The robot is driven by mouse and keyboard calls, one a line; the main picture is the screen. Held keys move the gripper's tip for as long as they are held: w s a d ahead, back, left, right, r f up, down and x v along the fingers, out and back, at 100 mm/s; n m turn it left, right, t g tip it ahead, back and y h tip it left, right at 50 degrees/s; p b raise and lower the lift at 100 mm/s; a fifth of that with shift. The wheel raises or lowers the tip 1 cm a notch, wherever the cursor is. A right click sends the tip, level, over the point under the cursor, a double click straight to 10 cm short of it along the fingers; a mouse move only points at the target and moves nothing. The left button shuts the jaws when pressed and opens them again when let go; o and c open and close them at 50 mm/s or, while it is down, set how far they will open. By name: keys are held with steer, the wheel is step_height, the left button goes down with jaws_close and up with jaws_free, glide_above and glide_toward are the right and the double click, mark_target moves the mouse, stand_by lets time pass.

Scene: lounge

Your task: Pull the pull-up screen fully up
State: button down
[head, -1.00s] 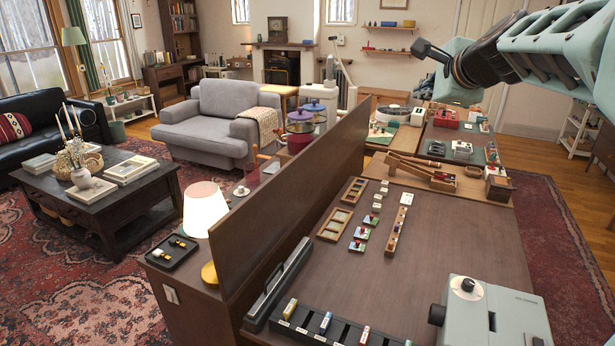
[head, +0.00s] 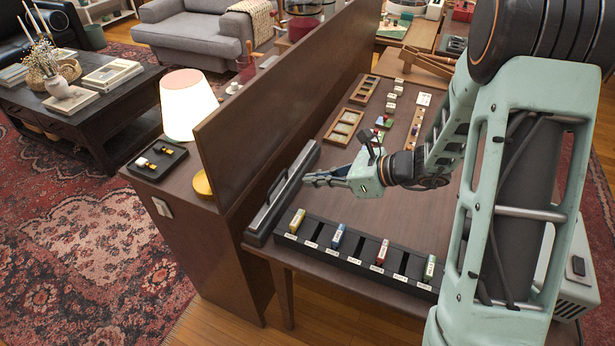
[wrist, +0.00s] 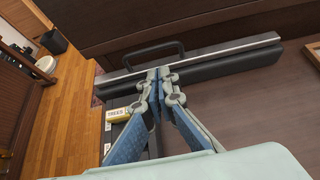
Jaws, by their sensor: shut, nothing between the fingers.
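The pull-up screen is rolled down in its long dark case (head: 292,186), which lies on the desk along the foot of the wooden partition. A black handle (head: 275,188) stands up along its partition side. In the wrist view the case (wrist: 215,62) runs across the upper middle, with a pale strip along its top and the handle (wrist: 153,46) beyond. My gripper (head: 308,180) is shut and empty at the case's desk side. Its fingertips (wrist: 160,72) overlap the case in the wrist view, just short of the handle. I cannot tell whether they touch the case.
A black slotted tray (head: 350,248) with several small labelled blocks lies at the desk's front edge, close to the case. The wooden partition (head: 290,100) rises behind the case. A lamp (head: 188,105) stands beyond it. Small wooden trays (head: 343,127) lie farther back on the desk.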

mark_target(289, 183)
steer(key=x, duration=0.8)
steer(key=shift+a+f, duration=0.1)
step_height(289, 183, up, 26)
steer(key=p, duration=1.5)
